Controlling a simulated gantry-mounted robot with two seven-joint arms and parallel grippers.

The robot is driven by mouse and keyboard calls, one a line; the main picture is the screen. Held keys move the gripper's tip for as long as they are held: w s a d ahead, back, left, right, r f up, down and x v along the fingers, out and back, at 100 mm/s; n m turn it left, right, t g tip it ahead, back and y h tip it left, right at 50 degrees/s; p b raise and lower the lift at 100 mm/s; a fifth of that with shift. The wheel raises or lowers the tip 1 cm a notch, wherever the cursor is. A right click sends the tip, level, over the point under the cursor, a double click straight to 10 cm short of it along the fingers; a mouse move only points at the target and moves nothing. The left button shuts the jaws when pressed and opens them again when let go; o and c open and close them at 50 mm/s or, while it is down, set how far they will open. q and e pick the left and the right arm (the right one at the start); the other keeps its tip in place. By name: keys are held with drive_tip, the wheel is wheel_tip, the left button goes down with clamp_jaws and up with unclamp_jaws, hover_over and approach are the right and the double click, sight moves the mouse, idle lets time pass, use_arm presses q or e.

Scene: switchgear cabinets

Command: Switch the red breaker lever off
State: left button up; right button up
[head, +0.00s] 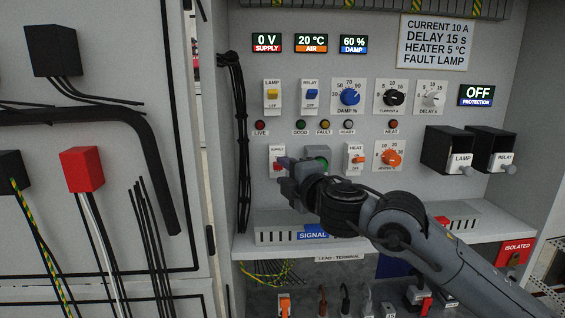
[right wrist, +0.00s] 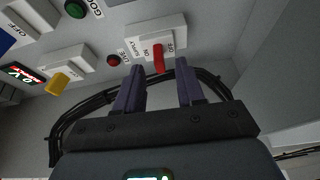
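The red breaker lever (head: 278,168) sits on a white switch block marked SUPPLY (head: 275,150), low on the left of the cabinet's back panel. In the right wrist view the red lever (right wrist: 158,58) stands out from its block, in line with the gap between my fingertips. My right gripper (head: 285,168) is in front of the block and partly covers it in the head view. Its two dark fingers (right wrist: 160,68) are apart, with nothing clamped. I cannot tell whether the lever touches a finger, nor which position it is in. My left gripper is not in view.
The SUPPLY display (head: 267,43) reads 0 V and the PROTECTION display (head: 477,95) reads OFF. The HEAT switch (head: 354,158) is right of my gripper. Black cables (head: 241,130) run down the left. A shelf (head: 400,240) lies below.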

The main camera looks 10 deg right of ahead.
drive_tip(key=shift+p+x, duration=0.3)
drive_tip(key=shift+x, duration=0.7)
drive_tip(key=shift+c, duration=0.3)
clamp_jaws()
